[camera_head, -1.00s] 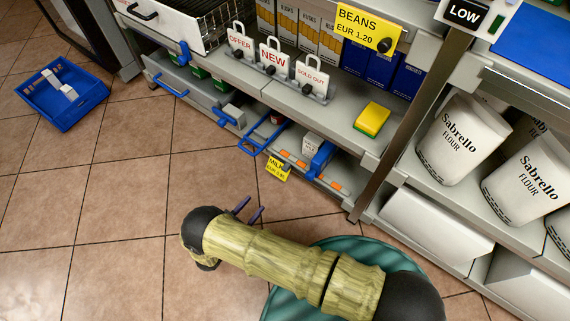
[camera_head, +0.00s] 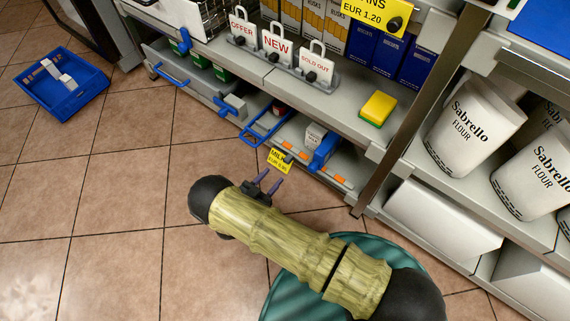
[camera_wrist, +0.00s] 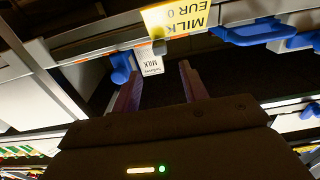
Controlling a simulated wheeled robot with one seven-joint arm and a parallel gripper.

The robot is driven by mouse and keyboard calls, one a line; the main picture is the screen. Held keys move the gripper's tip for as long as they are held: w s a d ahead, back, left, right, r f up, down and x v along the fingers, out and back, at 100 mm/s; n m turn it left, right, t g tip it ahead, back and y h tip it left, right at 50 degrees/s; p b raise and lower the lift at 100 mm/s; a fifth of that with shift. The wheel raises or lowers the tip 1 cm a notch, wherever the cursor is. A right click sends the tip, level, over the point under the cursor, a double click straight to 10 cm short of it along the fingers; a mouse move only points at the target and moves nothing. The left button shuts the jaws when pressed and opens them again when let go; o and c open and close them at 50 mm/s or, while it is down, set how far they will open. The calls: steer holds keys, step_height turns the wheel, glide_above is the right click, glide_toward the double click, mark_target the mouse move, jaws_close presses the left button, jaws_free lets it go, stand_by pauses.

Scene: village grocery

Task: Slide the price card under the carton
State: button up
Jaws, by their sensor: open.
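The yellow price card (camera_head: 279,161) reads MILK with a euro price. It hangs at the front edge of the bottom shelf and carries a dark knob; it also shows upside down in the wrist view (camera_wrist: 183,14). The small white milk carton (camera_head: 314,135) stands on that shelf, behind and right of the card; the wrist view shows it (camera_wrist: 151,65) beyond the fingers. My gripper (camera_head: 273,176) is open and empty, just in front of and below the card. Its two purple fingers (camera_wrist: 161,70) point toward the shelf, apart from card and carton.
A blue divider (camera_head: 324,153) stands beside the carton on its right. A blue frame (camera_head: 266,127) sticks out on its left. The upper shelf (camera_head: 336,113) overhangs, holding a yellow sponge (camera_head: 378,108). A blue crate (camera_head: 62,84) is on open floor at left.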

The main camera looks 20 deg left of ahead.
mark_target(286, 162)
steer(key=b+x, duration=0.2)
steer(key=x, duration=0.5)
steer(key=shift+w+f+b, duration=0.1)
steer(key=shift+b, duration=0.25)
steer(key=shift+w+d, duration=0.2)
steer(key=shift+w, duration=0.3)
jaws_close()
